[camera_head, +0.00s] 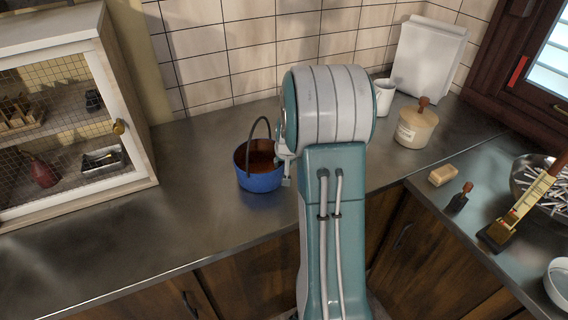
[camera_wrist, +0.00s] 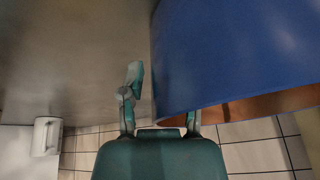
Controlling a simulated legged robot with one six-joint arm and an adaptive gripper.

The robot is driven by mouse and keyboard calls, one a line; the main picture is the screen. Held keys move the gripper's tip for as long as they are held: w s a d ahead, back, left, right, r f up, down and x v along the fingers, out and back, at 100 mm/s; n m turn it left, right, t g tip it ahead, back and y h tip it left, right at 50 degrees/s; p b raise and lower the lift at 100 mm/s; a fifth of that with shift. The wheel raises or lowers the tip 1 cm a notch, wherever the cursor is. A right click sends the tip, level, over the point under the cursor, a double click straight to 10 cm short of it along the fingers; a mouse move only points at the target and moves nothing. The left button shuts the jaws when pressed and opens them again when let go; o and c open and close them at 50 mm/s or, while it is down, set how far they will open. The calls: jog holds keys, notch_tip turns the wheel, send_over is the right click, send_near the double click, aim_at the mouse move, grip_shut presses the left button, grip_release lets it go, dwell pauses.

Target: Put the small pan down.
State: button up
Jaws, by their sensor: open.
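The small pan (camera_head: 260,178) is blue outside and reddish-brown inside, with a dark arched handle standing up. It appears to sit upright on the metal counter, left of my arm. In the wrist view the pan's blue wall (camera_wrist: 240,55) fills the upper right. My gripper (camera_head: 287,166) is at the pan's right rim, partly hidden by my arm. In the wrist view my gripper (camera_wrist: 160,100) is open. One finger is outside the wall; the other's tip is hidden behind the pan's rim. I cannot tell whether either finger touches it.
The counter (camera_head: 180,210) is clear left of the pan up to a mesh-door cabinet (camera_head: 60,120). A tiled wall is behind.

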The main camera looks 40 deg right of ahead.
jog(key=s+a+r+n, duration=0.1)
jog(key=s+a+r, duration=0.25)
jog(key=r, duration=0.45)
jog(key=s+a+r, duration=0.2)
jog(key=a+r, duration=0.3)
jog(key=r, duration=0.2)
jog(key=s+a+r+n+y, duration=0.1)
jog(key=s+a+r+n, duration=0.1)
jog(key=s+a, duration=0.6)
jog(key=s+a+r+n+t+y, duration=0.1)
jog(key=s+a+n, duration=0.3)
jog(key=s+a, duration=0.5)
jog(key=a+r, duration=0.1)
jog(key=a, duration=0.3)
jog(key=shift+r+n+t, duration=0.25)
jog(key=shift+n+t, duration=0.05)
jog(key=shift+a, duration=0.1)
